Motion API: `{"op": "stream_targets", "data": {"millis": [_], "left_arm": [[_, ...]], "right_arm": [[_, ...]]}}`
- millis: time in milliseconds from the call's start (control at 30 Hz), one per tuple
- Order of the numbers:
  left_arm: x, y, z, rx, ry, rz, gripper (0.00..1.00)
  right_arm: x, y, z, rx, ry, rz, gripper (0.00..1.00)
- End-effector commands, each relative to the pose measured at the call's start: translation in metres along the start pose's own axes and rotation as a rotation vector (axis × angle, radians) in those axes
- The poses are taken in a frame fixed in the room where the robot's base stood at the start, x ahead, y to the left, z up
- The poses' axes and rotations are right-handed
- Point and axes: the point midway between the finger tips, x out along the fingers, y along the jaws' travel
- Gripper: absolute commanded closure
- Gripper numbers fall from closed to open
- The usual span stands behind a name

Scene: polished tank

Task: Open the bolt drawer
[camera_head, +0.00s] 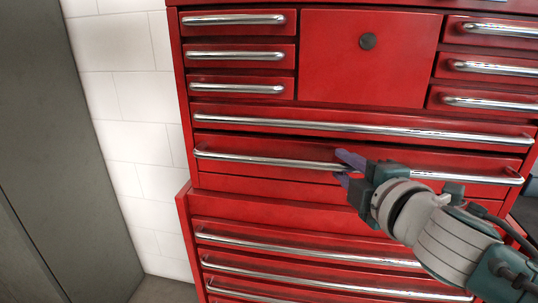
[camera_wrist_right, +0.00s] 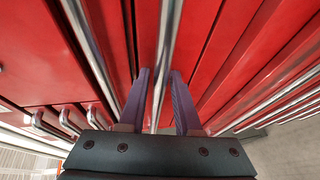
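A red tool chest has several drawers with chrome bar handles. I see no label that marks one as the bolt drawer. My right gripper (camera_head: 346,169) is at the lower wide drawer (camera_head: 255,148) of the upper chest. Its purple fingers stand on either side of that drawer's long chrome handle (camera_head: 262,159), near the middle. In the right wrist view the handle (camera_wrist_right: 169,30) runs between the two fingers (camera_wrist_right: 160,76), with thin gaps showing, so the gripper looks open around it. This drawer looks closed. My left gripper is out of view.
Another wide drawer handle (camera_head: 300,122) runs just above. Lower cabinet drawers (camera_head: 300,248) protrude below. A grey cabinet (camera_head: 50,130) and white brick wall (camera_head: 130,100) are at left.

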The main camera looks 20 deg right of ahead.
Motion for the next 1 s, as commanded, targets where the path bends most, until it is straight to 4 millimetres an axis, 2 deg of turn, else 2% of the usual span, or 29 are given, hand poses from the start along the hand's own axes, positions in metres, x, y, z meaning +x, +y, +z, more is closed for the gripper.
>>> {"op": "stream_targets", "data": {"millis": [33,333,1000], "left_arm": [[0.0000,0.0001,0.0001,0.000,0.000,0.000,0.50],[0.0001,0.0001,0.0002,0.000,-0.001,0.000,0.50],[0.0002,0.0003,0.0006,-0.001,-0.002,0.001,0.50]], "right_arm": [[-0.0001,0.0000,-0.0001,0.000,0.000,0.000,0.68],[-0.0003,0.0000,0.0000,0.000,0.000,0.000,1.00],[-0.0004,0.0003,0.0000,0.000,0.000,0.001,1.00]]}}
